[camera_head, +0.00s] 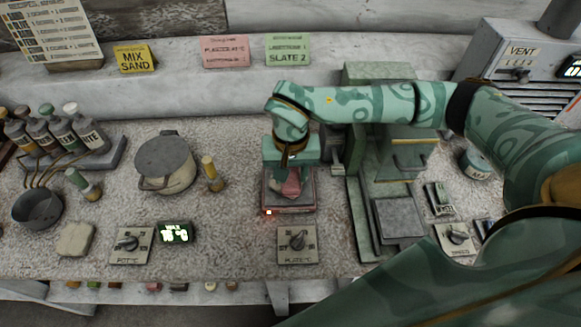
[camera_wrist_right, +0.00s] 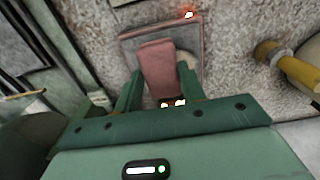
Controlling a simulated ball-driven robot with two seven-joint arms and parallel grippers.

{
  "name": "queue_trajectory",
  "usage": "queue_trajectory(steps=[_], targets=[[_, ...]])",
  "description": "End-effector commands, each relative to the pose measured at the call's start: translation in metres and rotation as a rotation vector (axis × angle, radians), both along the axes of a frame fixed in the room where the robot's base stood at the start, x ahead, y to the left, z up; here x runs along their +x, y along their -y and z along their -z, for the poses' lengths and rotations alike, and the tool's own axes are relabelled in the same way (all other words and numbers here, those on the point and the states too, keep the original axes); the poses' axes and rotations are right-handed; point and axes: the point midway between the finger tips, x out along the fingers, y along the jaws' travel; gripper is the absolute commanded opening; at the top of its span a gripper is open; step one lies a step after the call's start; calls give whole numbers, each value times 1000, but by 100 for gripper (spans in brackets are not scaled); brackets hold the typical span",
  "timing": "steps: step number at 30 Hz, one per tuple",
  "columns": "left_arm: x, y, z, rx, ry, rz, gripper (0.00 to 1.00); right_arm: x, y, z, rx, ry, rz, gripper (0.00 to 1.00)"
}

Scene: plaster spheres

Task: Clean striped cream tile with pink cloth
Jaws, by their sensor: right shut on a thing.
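My right gripper (camera_head: 290,168) points down over a small hot plate (camera_head: 302,208) near the middle of the bench. It is shut on a folded pink cloth (camera_head: 292,186), which hangs between its fingers. In the right wrist view the gripper (camera_wrist_right: 158,88) has the cloth (camera_wrist_right: 156,62) between its two fingers, over the plate (camera_wrist_right: 127,50). A pale rounded piece (camera_wrist_right: 187,64) shows partly beside the cloth; I cannot tell what it is. A cream tile-like slab (camera_head: 75,240) lies at the front left of the bench; I see no clear stripes on it. My left gripper is not in view.
A dial (camera_head: 297,243) and a lit display (camera_head: 175,233) sit in front. Bench between pot and slab is fairly clear.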

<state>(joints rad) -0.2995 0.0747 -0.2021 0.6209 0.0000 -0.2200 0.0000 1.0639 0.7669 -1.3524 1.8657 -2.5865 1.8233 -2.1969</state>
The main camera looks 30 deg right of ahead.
Motion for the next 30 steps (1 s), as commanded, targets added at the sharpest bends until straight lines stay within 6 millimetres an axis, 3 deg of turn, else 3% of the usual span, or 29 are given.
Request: queue_trajectory(steps=[3,24,30], targets=[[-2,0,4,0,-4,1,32,0,0,8,0,0,0,22],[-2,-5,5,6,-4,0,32,0,-1,11,0,1,-1,22],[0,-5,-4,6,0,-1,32,-6,-4,6,0,1,-2,22]])
